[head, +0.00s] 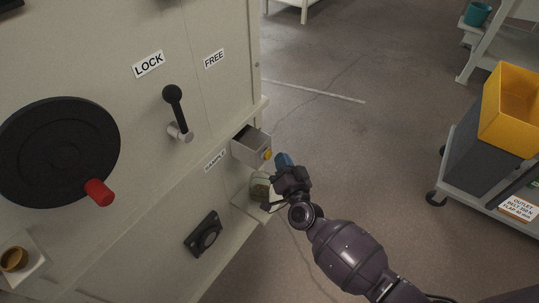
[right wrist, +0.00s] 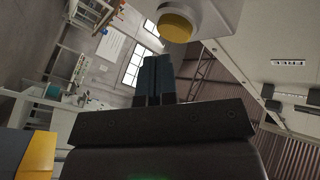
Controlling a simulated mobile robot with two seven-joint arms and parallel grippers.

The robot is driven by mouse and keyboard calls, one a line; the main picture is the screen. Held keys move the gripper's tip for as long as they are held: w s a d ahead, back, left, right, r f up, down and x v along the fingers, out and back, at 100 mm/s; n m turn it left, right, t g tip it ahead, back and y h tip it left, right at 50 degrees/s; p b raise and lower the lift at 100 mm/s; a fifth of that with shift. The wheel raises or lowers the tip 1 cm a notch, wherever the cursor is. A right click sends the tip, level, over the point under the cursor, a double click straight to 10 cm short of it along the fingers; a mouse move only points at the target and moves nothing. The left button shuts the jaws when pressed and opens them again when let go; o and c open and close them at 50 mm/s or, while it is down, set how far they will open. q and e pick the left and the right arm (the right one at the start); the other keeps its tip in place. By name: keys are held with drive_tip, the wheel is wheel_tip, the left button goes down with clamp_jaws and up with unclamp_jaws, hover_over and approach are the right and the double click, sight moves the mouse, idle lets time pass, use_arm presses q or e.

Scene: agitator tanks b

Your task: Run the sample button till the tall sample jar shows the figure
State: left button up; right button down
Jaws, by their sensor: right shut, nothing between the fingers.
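The yellow sample button (head: 267,154) sits on the end of a small grey box (head: 250,146) that juts from the panel beside the SAMPLE label (head: 215,160). The button also shows large at the top of the right wrist view (right wrist: 175,27). My right gripper (head: 284,160) is shut and empty, its blue fingertips just right of the button. In the right wrist view the fingers (right wrist: 156,75) point up toward the button with a small gap in the picture; I cannot tell contact. A greenish jar (head: 259,188) stands below the box, partly hidden by my gripper; its figures cannot be read. My left gripper is not in view.
The panel carries a black lever (head: 174,100) under LOCK and FREE labels, and a black wheel (head: 60,150) with a red knob (head: 99,192). A low shelf (head: 250,211) holds the jar. A cart with a yellow bin (head: 510,105) stands right; the floor between is clear.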

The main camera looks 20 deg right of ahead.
drive_tip(key=shift+w+a, duration=0.1)
idle(0.4)
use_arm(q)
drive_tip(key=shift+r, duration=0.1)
use_arm(e)
drive_tip(key=shift+w+a, duration=0.2)
drive_tip(key=shift+w, duration=0.05)
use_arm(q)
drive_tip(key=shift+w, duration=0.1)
use_arm(e)
drive_tip(key=shift+w+a, duration=0.25)
drive_tip(key=shift+w, duration=0.1)
idle(0.8)
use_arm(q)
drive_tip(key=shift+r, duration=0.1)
use_arm(e)
drive_tip(key=shift+s+d, duration=0.1)
drive_tip(key=shift+s, duration=0.05)
idle(1.3)
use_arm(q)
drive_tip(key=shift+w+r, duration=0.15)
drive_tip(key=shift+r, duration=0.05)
use_arm(e)
drive_tip(key=shift+s+d, duration=0.45)
drive_tip(key=shift+s, duration=0.1)
